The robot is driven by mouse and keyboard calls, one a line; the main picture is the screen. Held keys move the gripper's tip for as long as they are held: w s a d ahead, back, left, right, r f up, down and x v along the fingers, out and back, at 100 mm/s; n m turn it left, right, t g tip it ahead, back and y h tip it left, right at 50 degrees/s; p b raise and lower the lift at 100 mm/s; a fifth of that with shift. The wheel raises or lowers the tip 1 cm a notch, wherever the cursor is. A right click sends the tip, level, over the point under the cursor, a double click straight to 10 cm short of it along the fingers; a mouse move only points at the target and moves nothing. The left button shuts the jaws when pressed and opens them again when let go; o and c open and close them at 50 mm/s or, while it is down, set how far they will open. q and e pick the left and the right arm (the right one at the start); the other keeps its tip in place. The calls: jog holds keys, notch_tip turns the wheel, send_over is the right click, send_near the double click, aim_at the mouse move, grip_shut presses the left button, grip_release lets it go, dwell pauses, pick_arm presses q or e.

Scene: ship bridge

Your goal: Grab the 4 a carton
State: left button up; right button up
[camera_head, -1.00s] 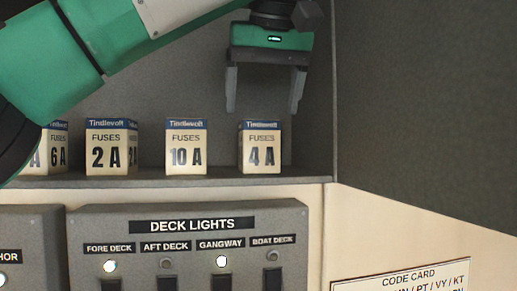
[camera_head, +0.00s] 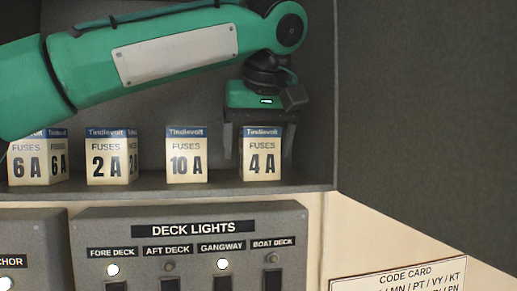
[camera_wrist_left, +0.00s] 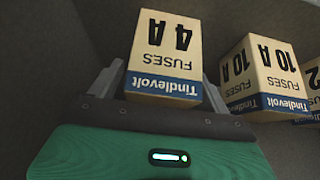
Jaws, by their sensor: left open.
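The 4 A carton (camera_head: 262,157) is a cream fuse box with a blue top band, upright at the right end of the shelf. My left gripper (camera_head: 259,150) points down over it, open, with one finger on each side of the carton. The carton's front hides part of the fingers. In the left wrist view the 4 A carton (camera_wrist_left: 166,58) appears upside down between the open fingers. I cannot tell whether either finger touches it. My right gripper is in neither view.
The 10 A carton (camera_head: 187,157) stands just left of the left gripper, with the 2 A carton (camera_head: 105,158) and 6 A carton (camera_head: 30,160) further left. A grey wall (camera_head: 425,90) bounds the right. The deck lights panel (camera_head: 190,243) lies below the shelf.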

pick_arm(q)
jog(key=shift+d, duration=0.1)
jog(key=shift+c, duration=0.2)
jog(key=c, duration=1.2)
jog(key=shift+c, duration=0.2)
jog(key=shift+r, duration=0.15)
